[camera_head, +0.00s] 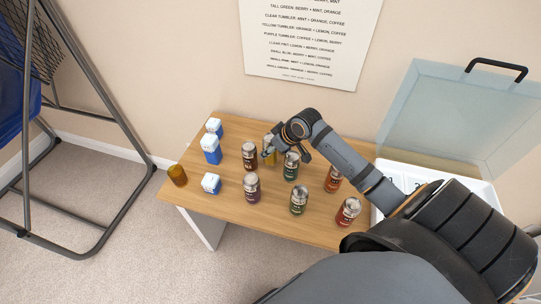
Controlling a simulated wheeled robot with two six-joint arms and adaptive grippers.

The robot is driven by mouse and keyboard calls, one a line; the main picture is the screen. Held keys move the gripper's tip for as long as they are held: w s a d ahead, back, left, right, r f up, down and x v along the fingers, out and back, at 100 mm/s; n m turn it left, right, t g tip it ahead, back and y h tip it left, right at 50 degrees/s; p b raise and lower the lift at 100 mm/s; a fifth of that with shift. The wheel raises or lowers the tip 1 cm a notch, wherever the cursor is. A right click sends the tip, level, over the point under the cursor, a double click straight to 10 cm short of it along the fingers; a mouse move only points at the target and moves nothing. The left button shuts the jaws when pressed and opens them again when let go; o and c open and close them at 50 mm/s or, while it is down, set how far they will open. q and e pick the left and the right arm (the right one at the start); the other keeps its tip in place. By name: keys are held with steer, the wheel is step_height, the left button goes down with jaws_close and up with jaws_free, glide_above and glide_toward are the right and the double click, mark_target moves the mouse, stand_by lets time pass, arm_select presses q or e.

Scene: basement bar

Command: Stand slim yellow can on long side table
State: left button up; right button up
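A slim yellow can (269,142) stands out as a yellow strip among the jars at the back middle of the wooden side table (228,214). My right gripper (284,155) reaches in from the right and is over the back of the table, right beside the yellow can. Its wrist and fingers partly cover the can. I cannot tell whether the fingers touch or hold it, nor whether the can rests on the table. My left gripper is not in view.
Dark jars (250,155) with silver lids surround the gripper. Blue-and-white cartons (211,150) and an amber tumbler (178,175) stand at the left end. A white bin (407,172) with a clear raised lid (440,115) is at the right. The front left of the tabletop is clear.

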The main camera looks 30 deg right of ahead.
mark_target(270, 156)
steer(key=shift+f, duration=1.8)
steer(key=shift+f, duration=0.15)
steer(key=o, duration=1.4)
steer(key=shift+s+d+r, duration=0.1)
steer(key=shift+s+r, duration=0.05)
steer(key=shift+r, duration=0.3)
steer(key=p+v, duration=0.4)
steer(key=v, duration=0.6)
steer(key=shift+s+r, duration=0.1)
steer(key=shift+r, duration=0.15)
steer(key=shift+s+r+p, duration=0.35)
steer(key=shift+p, duration=0.2)
